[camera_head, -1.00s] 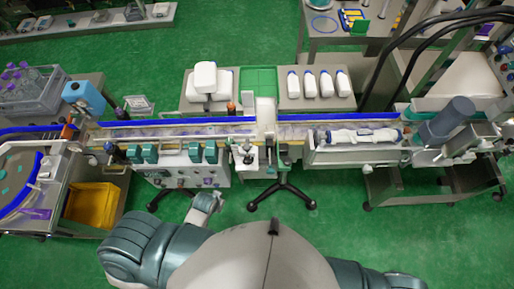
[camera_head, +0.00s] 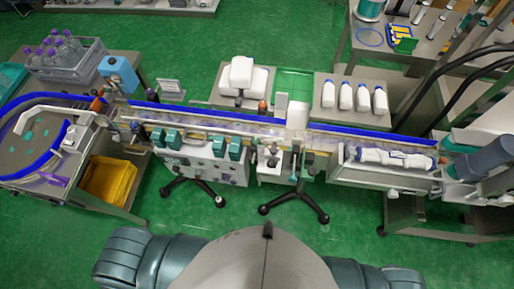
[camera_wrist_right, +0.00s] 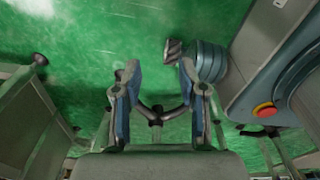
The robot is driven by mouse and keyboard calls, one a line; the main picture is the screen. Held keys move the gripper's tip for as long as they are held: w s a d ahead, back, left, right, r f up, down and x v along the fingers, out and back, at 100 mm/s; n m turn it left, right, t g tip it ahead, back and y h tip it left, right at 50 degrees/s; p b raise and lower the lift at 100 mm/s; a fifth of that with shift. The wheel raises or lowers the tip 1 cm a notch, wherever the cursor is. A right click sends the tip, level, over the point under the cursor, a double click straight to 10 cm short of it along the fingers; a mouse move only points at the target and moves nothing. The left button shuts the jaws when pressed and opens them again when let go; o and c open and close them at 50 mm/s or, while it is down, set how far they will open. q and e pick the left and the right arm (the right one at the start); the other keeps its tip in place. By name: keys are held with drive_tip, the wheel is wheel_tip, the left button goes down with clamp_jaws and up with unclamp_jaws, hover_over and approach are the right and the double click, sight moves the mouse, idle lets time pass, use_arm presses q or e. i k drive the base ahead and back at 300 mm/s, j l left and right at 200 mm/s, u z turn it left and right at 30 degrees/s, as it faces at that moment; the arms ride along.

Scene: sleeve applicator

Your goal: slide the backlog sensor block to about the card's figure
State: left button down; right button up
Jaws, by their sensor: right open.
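The conveyor (camera_head: 225,123) with its blue side rail runs across the head view. A small orange-brown block (camera_head: 98,103) sits at its left part and another small orange piece (camera_head: 262,106) near its middle. I cannot tell which small part is the backlog sensor block. A small upright white card (camera_head: 171,87) stands behind the conveyor's left part; its text is too small to read. My right gripper (camera_wrist_right: 160,75) is open and empty in the right wrist view, with the green floor beyond its fingers. Neither gripper shows in the head view.
A grey crate of purple-capped bottles (camera_head: 68,58) and a blue box (camera_head: 118,73) stand at back left. White bottles (camera_head: 362,97) stand behind the conveyor. A yellow bin (camera_head: 108,182) is below at left. A red button (camera_wrist_right: 265,109) shows on grey equipment. Green floor lies in front.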

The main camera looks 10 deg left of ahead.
sight(273, 151)
drive_tip(key=l+u, duration=0.4)
drive_tip(key=k+l+u, duration=0.15)
drive_tip(key=l+u, duration=0.25)
drive_tip(key=k+l+u, duration=0.2)
drive_tip(key=u, duration=0.15)
drive_tip(key=k+l, duration=0.2)
drive_tip(key=l, duration=0.2)
drive_tip(key=k+l, duration=0.2)
drive_tip(key=l, duration=0.2)
drive_tip(key=i+j, duration=0.35)
drive_tip(key=i, duration=0.05)
